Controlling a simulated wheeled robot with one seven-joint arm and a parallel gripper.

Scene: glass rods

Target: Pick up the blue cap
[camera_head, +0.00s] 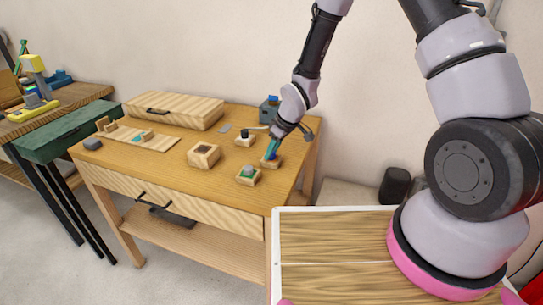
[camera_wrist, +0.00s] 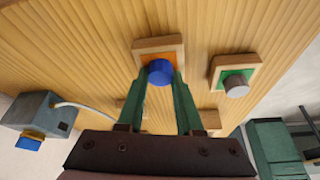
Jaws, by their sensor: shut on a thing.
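The blue cap (camera_wrist: 160,71) sits over an orange-topped wooden block (camera_wrist: 147,44) in the wrist view. My gripper (camera_wrist: 160,80) is shut on the cap, with one green finger on each side of it. In the head view my gripper (camera_head: 273,150) reaches down to the block (camera_head: 271,162) at the right end of the table, and the cap is a small blue spot mostly hidden by the fingers. I cannot tell whether the cap still touches the block.
A green-topped block with a grey cap (camera_head: 248,173) stands close by. A block with a black knob (camera_head: 244,139), an open wooden block (camera_head: 204,155) and a grey box (camera_head: 269,109) are also near. A wooden case (camera_head: 174,110) lies at the back of the table (camera_head: 180,172).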

